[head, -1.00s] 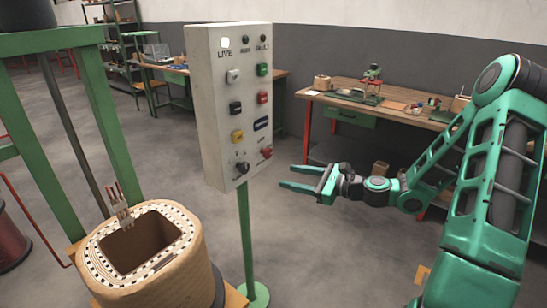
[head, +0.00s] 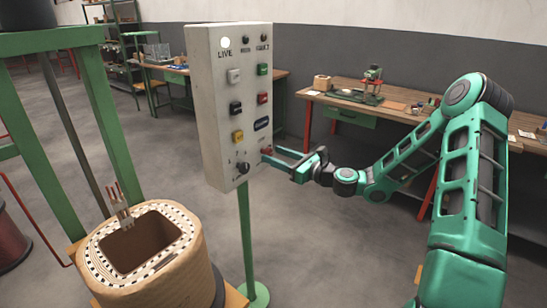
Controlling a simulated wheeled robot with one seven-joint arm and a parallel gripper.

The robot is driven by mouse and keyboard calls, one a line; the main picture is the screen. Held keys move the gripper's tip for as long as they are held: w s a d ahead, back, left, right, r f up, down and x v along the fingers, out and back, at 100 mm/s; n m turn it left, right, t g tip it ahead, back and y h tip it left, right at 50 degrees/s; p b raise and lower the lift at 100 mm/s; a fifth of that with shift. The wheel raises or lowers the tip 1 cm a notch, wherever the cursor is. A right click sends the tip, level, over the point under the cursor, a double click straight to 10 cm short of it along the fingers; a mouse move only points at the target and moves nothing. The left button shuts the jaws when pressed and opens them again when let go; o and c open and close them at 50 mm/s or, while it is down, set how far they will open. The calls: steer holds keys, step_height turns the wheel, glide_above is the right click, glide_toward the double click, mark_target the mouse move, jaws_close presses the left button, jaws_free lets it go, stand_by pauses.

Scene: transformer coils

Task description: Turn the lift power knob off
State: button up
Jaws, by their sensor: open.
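A white control box (head: 222,100) stands on a green post. Low on its face are a black knob (head: 242,168) and a red knob (head: 266,151); their labels are too small to read, so I cannot tell which is the lift power knob. The lamp (head: 225,42) above "LIVE" is lit white. My gripper (head: 273,156) is open, its green fingers pointing left at the box's lower right. The fingertips are close to the red knob and partly overlap it in view; I cannot tell whether they touch it.
Several coloured buttons sit above the knobs, including a green button (head: 262,69) and a yellow button (head: 238,136). A wound coil (head: 188,275) stands at lower left beside a green frame (head: 108,120). A workbench (head: 400,116) stands behind my arm. Floor right of the post is clear.

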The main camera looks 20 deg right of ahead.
steer(key=shift+w+a, duration=0.3)
steer(key=shift+w, duration=0.1)
steer(key=c, duration=1)
